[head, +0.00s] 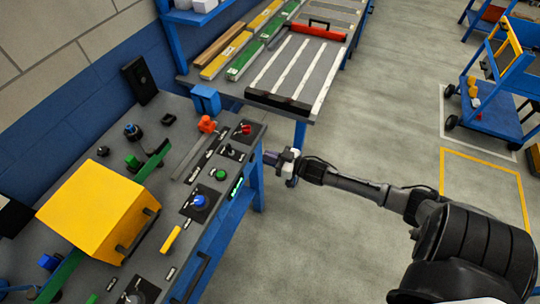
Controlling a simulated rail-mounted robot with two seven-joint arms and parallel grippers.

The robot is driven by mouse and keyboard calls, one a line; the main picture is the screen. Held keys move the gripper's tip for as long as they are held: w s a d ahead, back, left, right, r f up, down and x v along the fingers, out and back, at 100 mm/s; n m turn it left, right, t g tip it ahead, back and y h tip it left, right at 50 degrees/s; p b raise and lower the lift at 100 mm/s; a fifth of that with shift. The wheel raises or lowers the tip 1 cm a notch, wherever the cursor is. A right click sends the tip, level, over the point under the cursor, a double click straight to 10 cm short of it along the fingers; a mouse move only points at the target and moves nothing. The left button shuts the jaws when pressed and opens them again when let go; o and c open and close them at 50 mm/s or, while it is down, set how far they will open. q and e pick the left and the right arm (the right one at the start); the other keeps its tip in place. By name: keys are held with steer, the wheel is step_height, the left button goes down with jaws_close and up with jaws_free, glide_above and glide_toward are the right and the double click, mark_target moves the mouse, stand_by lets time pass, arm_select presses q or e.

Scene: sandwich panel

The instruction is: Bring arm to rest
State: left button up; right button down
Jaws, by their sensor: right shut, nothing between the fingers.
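My right arm reaches in from the lower right of the head view, stretched leftward over the floor. Its gripper (272,157) is at the right edge of the grey control panel bench (183,141), close to the red-topped switch (245,129). The gripper is small in the view, and its fingers are shut with nothing held. I cannot tell whether the fingertips touch the panel edge. My left gripper is not in view.
The panel bears a yellow box (98,212), a blue knob (199,201) and a green button (221,174). A second bench with a slatted grey top (298,68) stands behind. A blue cart (490,112) stands far right. The floor (385,110) between is clear.

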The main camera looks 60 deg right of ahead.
stand_by(0.4)
steer(key=s+d+f+n+g+h, duration=0.1)
steer(key=s+d+f+g+h, duration=0.1)
steer(key=s+f+g+h, duration=0.35)
steer(key=s+a+r+m+g+y, duration=0.15)
steer(key=s+a+g, duration=0.25)
steer(key=s+a, duration=0.7)
steer(key=s+a+r+g, duration=0.2)
steer(key=s+a+g, duration=0.45)
steer(key=a, duration=0.65)
step_height(320, 180, up, 29)
steer(key=s+t+p, duration=0.1)
steer(key=t+p, duration=0.1)
steer(key=p, duration=2.7)
steer(key=shift+d, duration=0.25)
